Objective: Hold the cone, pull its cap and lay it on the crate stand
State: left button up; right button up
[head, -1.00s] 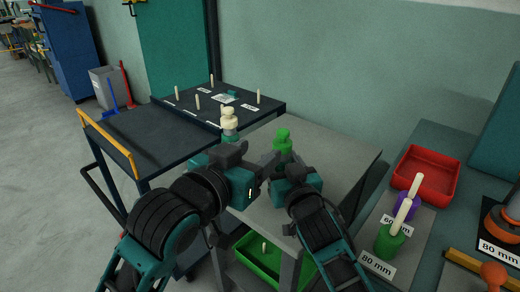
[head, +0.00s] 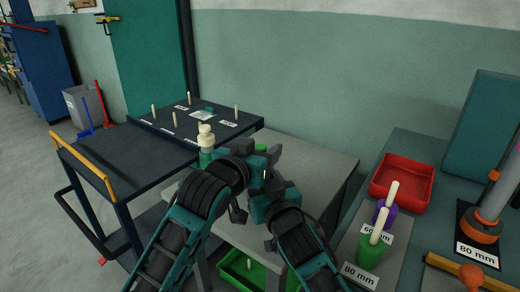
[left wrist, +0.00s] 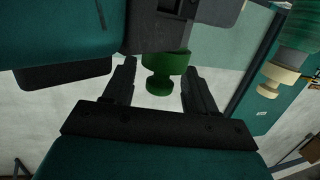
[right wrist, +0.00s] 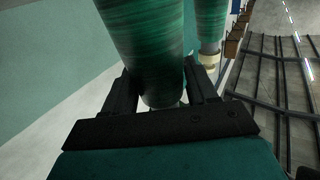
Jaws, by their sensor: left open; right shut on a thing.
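A green cone (right wrist: 145,45) with a streaked surface stands between my right gripper's fingers (right wrist: 160,88) in the right wrist view; that gripper is shut on it. The cone's green cap (left wrist: 160,72), a stepped knob, shows in the left wrist view. My left gripper (left wrist: 157,84) is open, its fingers on either side of the cap, and I see no clear contact. In the head view both grippers crowd together and only a bit of green (head: 261,148) shows behind them. The grey stand (head: 320,165) has a green crate (head: 240,272) low beneath its top.
Another green cone with a cream cap (head: 206,136) stands left of my grippers. A dark trolley with several pegs (head: 190,120) is behind it. On the right bench are a red tray (head: 402,182) and pegged green (head: 370,252) and purple pieces. The grey top's right part is clear.

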aim_at(260, 147)
pick_arm(q)
jog(key=shift+c, duration=0.3)
grip_shut()
dwell(0.3)
jog(key=shift+r, duration=0.25)
dwell(0.6)
jog(key=shift+r, duration=0.9)
jog(key=shift+r, duration=2)
pick_arm(e)
jog(key=o, duration=1.6)
